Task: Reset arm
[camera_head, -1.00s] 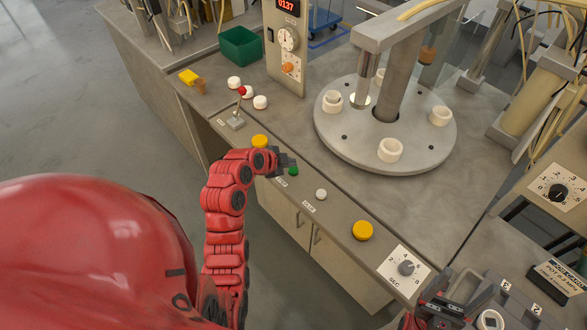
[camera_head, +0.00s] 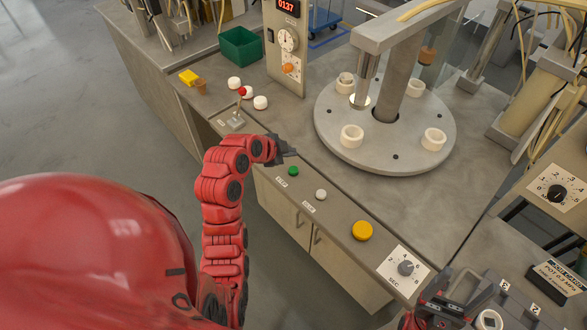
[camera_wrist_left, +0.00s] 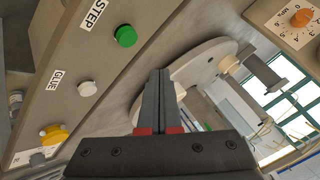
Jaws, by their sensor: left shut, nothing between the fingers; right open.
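My left gripper (camera_head: 285,149) is shut and empty. It hangs over the near edge of the bench, behind the green button (camera_head: 293,171) as seen from the head. In the left wrist view its closed fingers (camera_wrist_left: 160,80) point past the green button (camera_wrist_left: 125,36), labelled STEP, and are apart from it. My right gripper (camera_head: 455,303) is open at the bottom right, close to a white ring in a dark fixture. Its fingertips are small and partly cut off by the frame.
A round turntable (camera_head: 390,165) with several white cups stands behind the buttons. A white button (camera_head: 321,194), a large yellow button (camera_head: 362,231) and a dial (camera_head: 405,267) line the front strip. A red-knobbed lever (camera_head: 237,118) stands left of my left gripper. A green bin (camera_head: 240,46) is farther back.

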